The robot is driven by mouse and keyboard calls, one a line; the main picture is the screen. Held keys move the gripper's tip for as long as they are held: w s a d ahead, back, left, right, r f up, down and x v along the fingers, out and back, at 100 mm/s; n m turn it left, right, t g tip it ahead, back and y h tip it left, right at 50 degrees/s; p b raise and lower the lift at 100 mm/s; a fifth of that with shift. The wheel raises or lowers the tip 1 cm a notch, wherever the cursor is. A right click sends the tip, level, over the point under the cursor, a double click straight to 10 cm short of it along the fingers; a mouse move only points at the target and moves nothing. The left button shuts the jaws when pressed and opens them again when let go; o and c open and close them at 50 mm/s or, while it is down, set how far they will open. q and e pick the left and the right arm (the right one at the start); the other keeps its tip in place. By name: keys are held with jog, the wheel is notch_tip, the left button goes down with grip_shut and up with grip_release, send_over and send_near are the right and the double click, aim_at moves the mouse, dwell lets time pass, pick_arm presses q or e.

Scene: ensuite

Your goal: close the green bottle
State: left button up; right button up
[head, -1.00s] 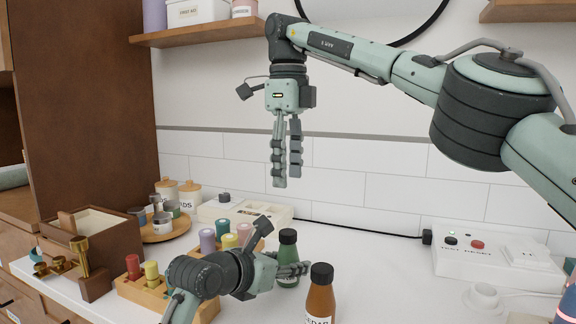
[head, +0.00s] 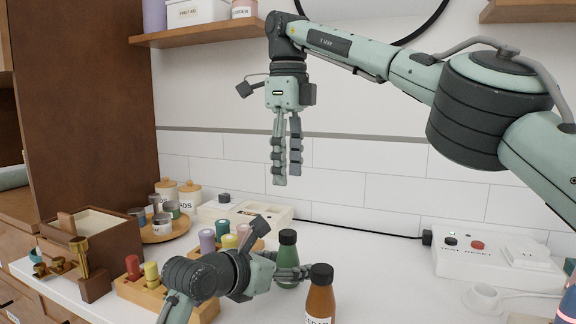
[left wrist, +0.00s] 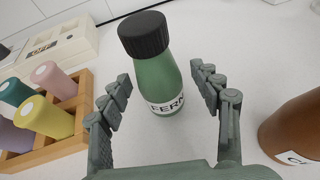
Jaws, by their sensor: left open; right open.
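The green bottle (head: 288,262) stands upright on the white counter, with a black cap (head: 288,237) on its top. In the left wrist view the green bottle (left wrist: 157,86) shows part of a white label, and its black cap (left wrist: 144,36) sits on the neck; I cannot tell how tight it is. My left gripper (head: 296,273) is open at the bottle's lower body. In its wrist view the open fingers (left wrist: 162,73) lie on either side of the bottle, with gaps visible. My right gripper (head: 288,178) is open, empty and pointing down, high above the counter.
A brown bottle (head: 320,297) with a black cap stands close to the right of the green bottle. Wooden racks of coloured containers (head: 165,292) stand to the left. A white switch box (head: 490,262) is at the right. The counter between them is largely clear.

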pick_arm(q)
jog(key=v, duration=1)
jog(key=shift+s+a+r, duration=0.1)
jog(key=shift+s+a, duration=0.1)
jog(key=shift+s+a+r, duration=0.1)
jog(key=shift+s+a, duration=0.05)
jog(key=shift+s, duration=0.1)
